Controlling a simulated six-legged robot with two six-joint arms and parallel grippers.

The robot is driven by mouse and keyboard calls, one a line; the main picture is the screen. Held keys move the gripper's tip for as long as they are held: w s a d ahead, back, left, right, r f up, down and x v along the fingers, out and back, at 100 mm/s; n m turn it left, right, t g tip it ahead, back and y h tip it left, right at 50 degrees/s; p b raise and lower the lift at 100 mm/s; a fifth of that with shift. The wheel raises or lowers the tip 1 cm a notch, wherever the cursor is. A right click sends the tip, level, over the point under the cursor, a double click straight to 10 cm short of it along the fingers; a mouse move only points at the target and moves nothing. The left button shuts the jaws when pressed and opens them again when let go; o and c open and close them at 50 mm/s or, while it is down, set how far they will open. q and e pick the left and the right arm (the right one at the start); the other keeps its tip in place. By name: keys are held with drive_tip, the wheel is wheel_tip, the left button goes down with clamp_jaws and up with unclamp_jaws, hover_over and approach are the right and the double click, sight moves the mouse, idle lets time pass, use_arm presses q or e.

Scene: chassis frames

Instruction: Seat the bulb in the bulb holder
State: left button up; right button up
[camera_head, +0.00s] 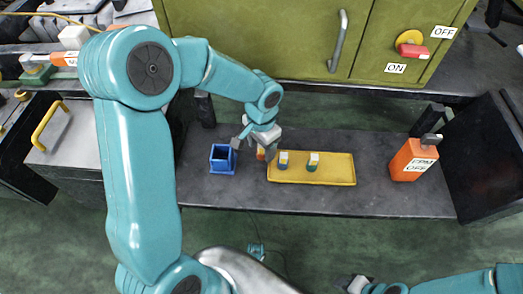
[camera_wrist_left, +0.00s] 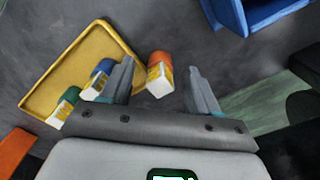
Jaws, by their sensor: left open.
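Three small pieces with white and yellow ends, possibly the bulbs, show in both views. The blue one (camera_head: 283,160) and the green one (camera_head: 313,161) stand in the yellow tray (camera_head: 335,170). The orange one (camera_head: 261,153) is by the tray's left edge; in the left wrist view the orange piece (camera_wrist_left: 160,73) appears between the open fingers of my left gripper (camera_wrist_left: 158,88), nearer the left finger, with a gap to the right one. I cannot tell its height. A blue open-topped box (camera_head: 222,159), possibly the holder, stands left of the tray. My right gripper (camera_head: 356,284) is low in the head view, its jaws unclear.
A green cabinet (camera_head: 290,40) with a handle and ON/OFF labels rises behind. The bench in front of the tray is clear.

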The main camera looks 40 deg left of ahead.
use_arm(q)
drive_tip(key=c, duration=1.1)
clamp_jaws()
drive_tip(key=shift+r, duration=0.15)
